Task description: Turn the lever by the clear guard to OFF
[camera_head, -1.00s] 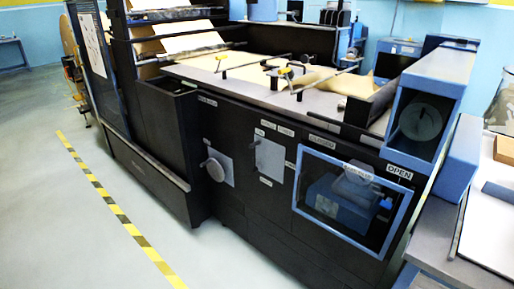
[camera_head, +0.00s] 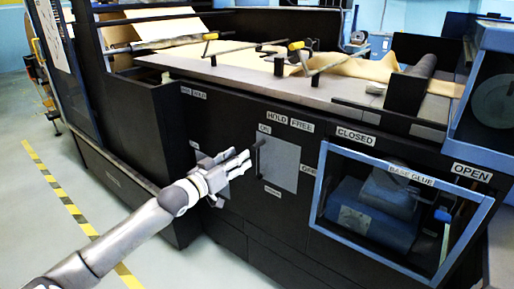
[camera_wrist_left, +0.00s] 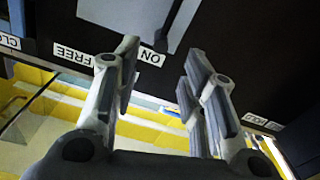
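The lever (camera_head: 259,160) is a dark, roughly upright handle at the left part of a grey plate (camera_head: 282,168) on the black machine front. An ON label (camera_head: 264,129) is above the plate and an OFF label (camera_head: 308,170) is at its right. The clear guard (camera_head: 365,207), a blue-framed window, is right of the plate. My left gripper (camera_head: 246,160) is just left of the lever; contact cannot be told. In the left wrist view my left gripper (camera_wrist_left: 161,58) has its fingers apart, with nothing seen between them. My right gripper is out of view.
HOLD and FREE labels (camera_head: 288,121) sit above the plate. A second grey plate (camera_head: 207,160) is partly hidden behind my left gripper. The machine's top ledge (camera_head: 235,78) carries rods and brown paper. Open floor (camera_head: 30,215) lies at the left.

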